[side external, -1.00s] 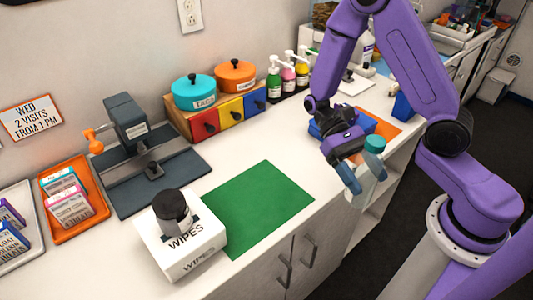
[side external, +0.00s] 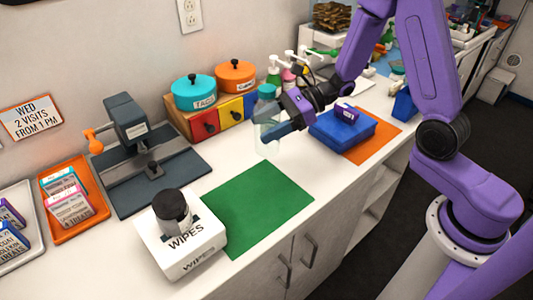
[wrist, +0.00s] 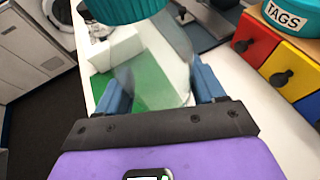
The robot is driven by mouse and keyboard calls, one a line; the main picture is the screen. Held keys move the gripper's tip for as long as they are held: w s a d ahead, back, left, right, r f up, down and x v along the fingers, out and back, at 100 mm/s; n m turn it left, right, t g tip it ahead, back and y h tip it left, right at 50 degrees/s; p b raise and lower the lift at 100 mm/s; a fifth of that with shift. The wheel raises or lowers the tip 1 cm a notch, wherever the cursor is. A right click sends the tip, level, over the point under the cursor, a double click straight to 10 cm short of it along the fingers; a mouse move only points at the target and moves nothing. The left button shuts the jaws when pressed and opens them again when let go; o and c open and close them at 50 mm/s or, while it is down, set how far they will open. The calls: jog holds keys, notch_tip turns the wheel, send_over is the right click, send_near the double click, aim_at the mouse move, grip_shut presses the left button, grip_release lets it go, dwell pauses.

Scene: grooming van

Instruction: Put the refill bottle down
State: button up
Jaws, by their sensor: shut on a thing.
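The refill bottle (side external: 267,137) is clear with a teal cap (side external: 267,91). My gripper (side external: 272,131) is shut on the bottle's body and holds it roughly upright, in front of the drawer unit and beyond the green mat (side external: 256,205). In the wrist view the clear bottle (wrist: 150,75) sits between my blue fingers, with its teal cap (wrist: 125,10) at the top edge. The green mat (wrist: 140,82) shows through and beside it. I cannot tell whether the bottle's base touches the counter.
A wipes box (side external: 181,240) with a dark-lidded canister on top stands left of the mat. The drawer unit (side external: 232,112) carries teal and orange pots. A blue bin (side external: 342,131) sits by an orange mat (side external: 372,142). The green mat is bare.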

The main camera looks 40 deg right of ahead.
jog(key=w+d+m+t+h, duration=0.3)
jog(key=w+d+m+t, duration=0.1)
jog(key=w, duration=0.1)
jog(key=shift+m+t, duration=0.3)
jog(key=shift+w+d+f, duration=0.1)
jog(key=shift+w+f, duration=0.05)
jog(key=shift+f, duration=1.7)
jog(key=shift+w+d+f, duration=0.1)
jog(key=shift+f, duration=1.75)
jog(key=shift+f, duration=0.1)
jog(key=o, duration=1)
